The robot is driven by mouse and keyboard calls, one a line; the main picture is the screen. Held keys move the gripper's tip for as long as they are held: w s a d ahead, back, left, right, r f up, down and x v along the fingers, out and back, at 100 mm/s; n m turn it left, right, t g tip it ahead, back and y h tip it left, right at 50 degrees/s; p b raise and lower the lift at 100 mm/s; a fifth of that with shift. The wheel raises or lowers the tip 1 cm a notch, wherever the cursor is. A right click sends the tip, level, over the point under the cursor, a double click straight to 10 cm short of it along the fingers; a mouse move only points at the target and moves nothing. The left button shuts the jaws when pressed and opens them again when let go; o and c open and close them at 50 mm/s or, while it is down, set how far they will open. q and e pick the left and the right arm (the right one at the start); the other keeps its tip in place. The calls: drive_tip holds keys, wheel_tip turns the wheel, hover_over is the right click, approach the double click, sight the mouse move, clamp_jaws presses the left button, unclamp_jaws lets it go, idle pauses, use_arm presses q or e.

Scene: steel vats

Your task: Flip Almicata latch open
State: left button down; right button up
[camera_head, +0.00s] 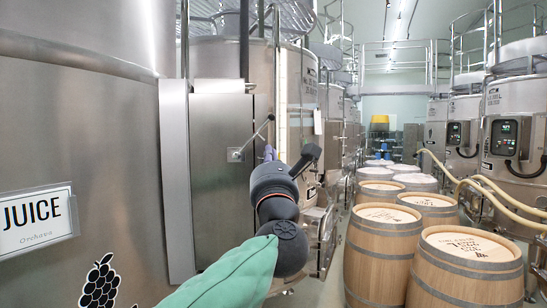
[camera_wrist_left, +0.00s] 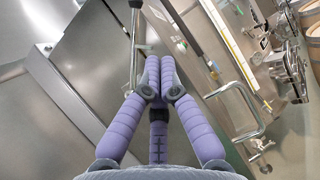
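The latch (camera_head: 250,142) is a thin metal lever with a dark knob, on a small square plate on the steel cabinet-like panel (camera_head: 220,135) between two vats. It slants up to the right in the head view. My left gripper (camera_head: 269,153) is just below and right of the lever, mostly hidden behind my own wrist. In the left wrist view its purple fingers (camera_wrist_left: 162,72) are together at the tips, with nothing visible between them. A metal rod, seemingly the lever (camera_wrist_left: 134,45), runs close beside the left fingertip; I cannot tell whether they touch. My right gripper is out of view.
A large steel vat with a JUICE sign (camera_head: 37,219) stands close on the left. Wooden barrels (camera_head: 467,267) line the right side of the aisle, with hoses (camera_head: 490,190) and more vats behind. A narrow strip of floor (camera_head: 328,285) is clear.

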use_arm(q)
drive_tip(key=a+b+v, duration=0.1)
drive_tip(key=v, duration=0.7)
drive_tip(key=shift+d, duration=0.25)
drive_tip(key=shift+s, duration=0.1)
